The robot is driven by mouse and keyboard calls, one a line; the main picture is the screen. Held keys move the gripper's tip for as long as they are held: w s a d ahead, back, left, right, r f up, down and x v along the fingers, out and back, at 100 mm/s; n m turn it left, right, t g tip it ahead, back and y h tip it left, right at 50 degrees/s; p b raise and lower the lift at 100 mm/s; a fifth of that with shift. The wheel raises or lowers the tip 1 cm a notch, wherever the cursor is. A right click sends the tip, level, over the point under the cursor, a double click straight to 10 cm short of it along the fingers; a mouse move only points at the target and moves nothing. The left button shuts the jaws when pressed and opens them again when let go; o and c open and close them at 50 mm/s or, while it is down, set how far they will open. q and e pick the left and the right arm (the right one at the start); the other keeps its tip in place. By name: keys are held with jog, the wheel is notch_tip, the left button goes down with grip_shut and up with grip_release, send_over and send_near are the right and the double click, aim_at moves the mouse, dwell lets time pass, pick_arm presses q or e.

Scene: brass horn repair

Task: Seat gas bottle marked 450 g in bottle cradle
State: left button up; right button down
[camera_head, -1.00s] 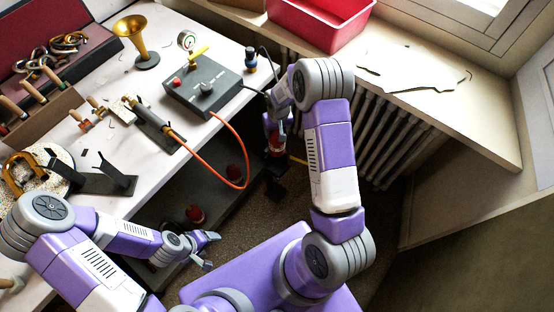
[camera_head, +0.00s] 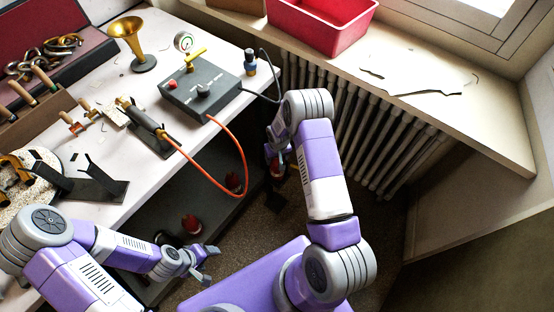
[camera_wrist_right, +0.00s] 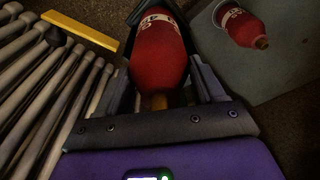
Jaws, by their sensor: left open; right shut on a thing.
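My right gripper (camera_wrist_right: 160,78) is shut on a red gas bottle (camera_wrist_right: 157,50) in the right wrist view. Its white label is partly cut off; I read part of a "45". In the head view this gripper (camera_head: 277,160) is low between bench and radiator, largely hidden by my arm. A black stand with forked uprights (camera_head: 95,188) is on the bench; I cannot tell whether it is the bottle cradle. My left gripper (camera_head: 207,264) is open and empty beside the bench's front edge.
An orange hose (camera_head: 240,150) hangs from the grey control box (camera_head: 200,88). The radiator (camera_head: 350,130) borders the right arm. A yellow bar (camera_wrist_right: 80,32) lies near it.

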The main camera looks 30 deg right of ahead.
jog(key=shift+w+f, duration=0.1)
jog(key=shift+f, duration=0.25)
jog(key=shift+c, duration=0.6)
grip_release()
jog(key=r+p, duration=0.1)
jog(key=r, duration=0.3)
jog(key=s+r+p, duration=0.1)
jog(key=r, duration=0.3)
jog(key=r+p, duration=0.2)
jog(key=r, duration=0.1)
jog(key=shift+s+a+r, duration=0.15)
jog(key=shift+s+r, duration=0.2)
jog(key=shift+r, duration=0.05)
jog(key=s+a+f+y, duration=0.2)
jog(key=s+a, duration=0.8)
jog(key=s+a+f+y, duration=0.2)
jog(key=s+a+f, duration=0.1)
jog(key=s+a, duration=0.6)
jog(key=shift+s+a+g, duration=0.4)
jog(key=shift+s, duration=0.7)
jog(key=shift+r, duration=0.1)
